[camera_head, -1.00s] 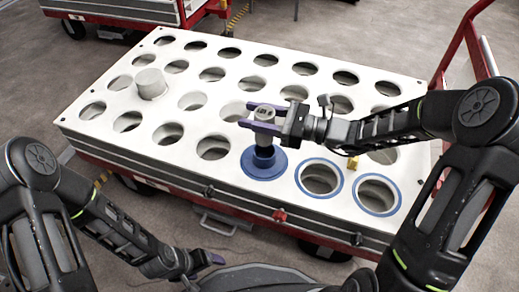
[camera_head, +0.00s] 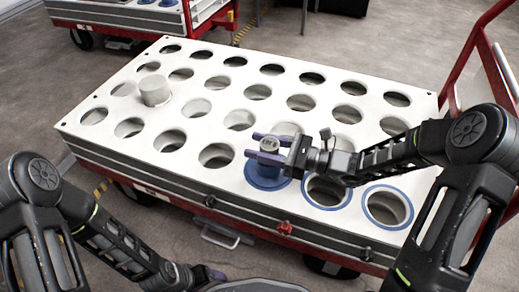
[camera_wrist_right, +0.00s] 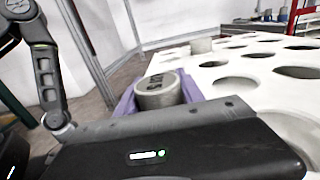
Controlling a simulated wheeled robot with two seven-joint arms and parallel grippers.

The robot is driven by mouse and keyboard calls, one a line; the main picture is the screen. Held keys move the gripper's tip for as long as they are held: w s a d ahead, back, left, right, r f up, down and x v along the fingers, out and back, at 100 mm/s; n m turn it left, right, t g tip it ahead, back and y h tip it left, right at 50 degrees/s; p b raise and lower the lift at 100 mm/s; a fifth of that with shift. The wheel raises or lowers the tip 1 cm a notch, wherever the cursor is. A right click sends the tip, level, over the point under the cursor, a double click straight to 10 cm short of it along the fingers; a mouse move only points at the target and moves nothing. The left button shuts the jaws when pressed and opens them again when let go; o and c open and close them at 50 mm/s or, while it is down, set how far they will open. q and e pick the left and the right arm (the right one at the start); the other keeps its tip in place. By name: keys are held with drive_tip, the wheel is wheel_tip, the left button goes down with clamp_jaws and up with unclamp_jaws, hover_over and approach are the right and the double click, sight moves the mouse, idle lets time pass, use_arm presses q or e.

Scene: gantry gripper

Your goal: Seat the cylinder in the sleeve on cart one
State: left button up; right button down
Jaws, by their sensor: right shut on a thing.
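The cylinder (camera_head: 269,145) has a grey top with dark marks and stands upright between the purple fingers of my right gripper (camera_head: 270,149), which is shut on it. In the right wrist view its grey top (camera_wrist_right: 158,91) shows between the fingers (camera_wrist_right: 160,95). Directly below is a blue flanged piece (camera_head: 265,180) over a hole in the front row of the near cart's white top (camera_head: 110,85). The fingers hide the cylinder's lower part, so I cannot tell how deep it sits. My left gripper (camera_head: 213,275) is low at the front, away from the cart top; its jaws are unclear.
Two blue-ringed holes (camera_head: 388,207) lie right of the cylinder, one partly behind my right arm. A pale cylinder (camera_head: 155,90) stands up at the left of the top. Many holes are empty. Red cart handles (camera_head: 470,60) rise at the right; another cart (camera_head: 150,17) stands behind.

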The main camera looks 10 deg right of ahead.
drive_tip(key=shift+r, duration=0.1)
drive_tip(key=c, duration=0.7)
unclamp_jaws()
drive_tip(key=shift+f, duration=0.2)
drive_tip(key=shift+r, duration=0.25)
drive_tip(key=shift+s+d+p, duration=0.15)
drive_tip(key=shift+d+p, duration=0.15)
drive_tip(key=p+v, duration=0.4)
drive_tip(key=v, duration=0.6)
drive_tip(key=shift+d, duration=0.2)
drive_tip(key=shift+s+d, duration=0.3)
drive_tip(key=shift+d, duration=0.1)
